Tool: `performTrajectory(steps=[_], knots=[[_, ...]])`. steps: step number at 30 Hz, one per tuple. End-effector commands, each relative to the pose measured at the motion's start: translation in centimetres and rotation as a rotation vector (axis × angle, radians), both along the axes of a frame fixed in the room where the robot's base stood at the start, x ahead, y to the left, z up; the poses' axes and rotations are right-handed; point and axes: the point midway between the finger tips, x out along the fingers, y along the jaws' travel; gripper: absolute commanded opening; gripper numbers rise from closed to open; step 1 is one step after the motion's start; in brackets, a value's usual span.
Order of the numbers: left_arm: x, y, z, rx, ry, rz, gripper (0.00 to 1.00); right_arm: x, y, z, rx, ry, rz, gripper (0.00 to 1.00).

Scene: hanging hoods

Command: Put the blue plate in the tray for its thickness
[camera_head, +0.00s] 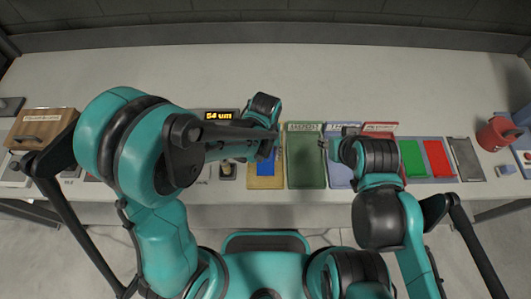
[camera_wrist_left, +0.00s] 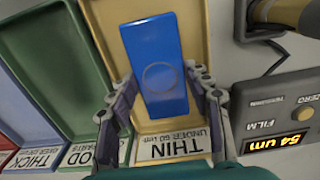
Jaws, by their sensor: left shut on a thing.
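The blue plate (camera_wrist_left: 153,55), a flat rectangle with a faint ring mark, is between the fingers of my left gripper (camera_wrist_left: 163,90), which is shut on it. The plate is over the yellow tray (camera_wrist_left: 192,30), labelled THIN; whether it touches the tray floor I cannot tell. In the head view the plate (camera_head: 266,161) shows beside my left gripper (camera_head: 272,142). The film gauge (camera_wrist_left: 282,118) reads 54 um. To its left in the wrist view are the green tray (camera_wrist_left: 55,60) and the lilac tray (camera_wrist_left: 25,105), labelled THICK. My right gripper (camera_head: 327,146) is near the green tray's right edge; its opening is unclear.
A red tray (camera_head: 380,127) stands right of the lilac one. Green (camera_head: 412,158) and red (camera_head: 437,158) plates lie further right, with a red mug (camera_head: 497,134) beyond. A wooden box (camera_head: 40,127) stands far left. The back of the table is clear.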

Motion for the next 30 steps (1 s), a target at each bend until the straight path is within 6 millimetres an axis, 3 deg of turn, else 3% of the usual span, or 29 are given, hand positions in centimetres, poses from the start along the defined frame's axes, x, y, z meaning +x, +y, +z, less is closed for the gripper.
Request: performTrajectory(steps=[17,18,20,30], knots=[[0.0,0.0,-1.2,0.000,0.000,0.000,0.15,0.0,0.0,-1.1,0.000,0.000,0.000,0.40],[0.0,0.0,-1.2,0.000,0.000,0.000,0.55,0.0,0.0,-1.1,0.000,0.000,0.000,0.40],[0.0,0.0,-1.1,0.000,0.000,0.000,0.70,0.0,0.0,-1.0,0.000,0.000,0.000,0.40],[0.0,0.0,-1.0,0.000,0.000,0.000,0.73,0.0,0.0,-1.0,0.000,0.000,0.000,0.40]])
